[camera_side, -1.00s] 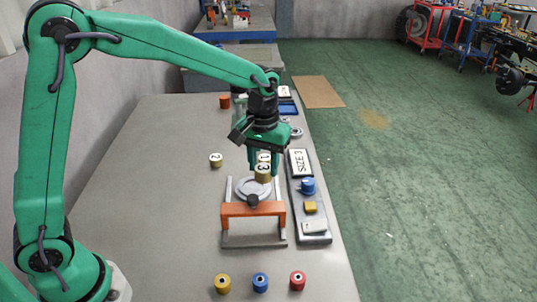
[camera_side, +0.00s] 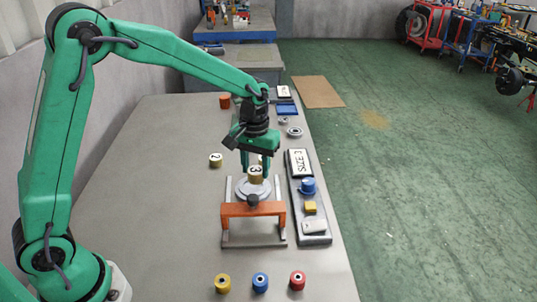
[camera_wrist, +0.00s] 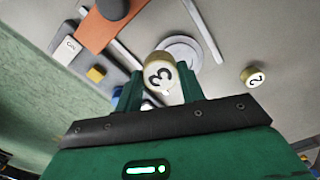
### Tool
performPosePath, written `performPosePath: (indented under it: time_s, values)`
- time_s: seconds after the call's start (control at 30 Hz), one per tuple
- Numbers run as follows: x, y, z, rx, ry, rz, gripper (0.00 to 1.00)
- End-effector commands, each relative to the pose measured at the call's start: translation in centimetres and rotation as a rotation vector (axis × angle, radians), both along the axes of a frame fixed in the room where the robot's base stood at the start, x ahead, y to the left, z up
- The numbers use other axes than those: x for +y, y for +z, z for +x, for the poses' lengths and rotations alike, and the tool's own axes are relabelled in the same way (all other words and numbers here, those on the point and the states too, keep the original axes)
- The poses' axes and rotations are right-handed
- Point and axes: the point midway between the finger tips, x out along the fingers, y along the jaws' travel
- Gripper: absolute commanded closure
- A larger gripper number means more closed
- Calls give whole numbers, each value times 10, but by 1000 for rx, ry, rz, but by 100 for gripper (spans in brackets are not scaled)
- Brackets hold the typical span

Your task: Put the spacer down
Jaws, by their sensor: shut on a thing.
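The brass spacer (camera_side: 256,177) has a white top marked 3. My gripper (camera_side: 256,170) is shut on it; in the wrist view the spacer (camera_wrist: 159,74) shows between the two green fingers (camera_wrist: 158,92). The spacer is upright and appears over the round grey disc (camera_side: 241,191) of the orange-barred fixture (camera_side: 236,210). I cannot tell whether its underside touches the disc. In the wrist view the spacer covers part of the disc (camera_wrist: 193,47).
A brass spacer marked 2 (camera_side: 215,160) stands left of my gripper. A tray with a SIZE 3 card (camera_side: 300,162) lies right of the fixture. Yellow (camera_side: 222,284), blue (camera_side: 260,283) and red (camera_side: 298,281) cylinders stand in front. The table's left side is clear.

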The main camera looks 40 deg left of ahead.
Motion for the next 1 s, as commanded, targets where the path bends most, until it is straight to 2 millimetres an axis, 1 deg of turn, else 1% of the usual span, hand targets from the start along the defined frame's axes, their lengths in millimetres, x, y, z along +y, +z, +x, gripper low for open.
performPosePath:
  time_s: [0.03, 0.1, 0.2, 0.33, 0.67, 1.0]
  values:
    - [8, -5, 5, -1, 4, -1, 95]
    - [17, -11, 11, -1, 4, -1, 95]
    - [28, -19, 18, -1, 3, -1, 95]
    - [36, -25, 24, -2, 1, 0, 95]
    - [39, -30, 26, -2, 0, 0, 95]
    - [39, -63, 26, -1, 0, 0, 95]
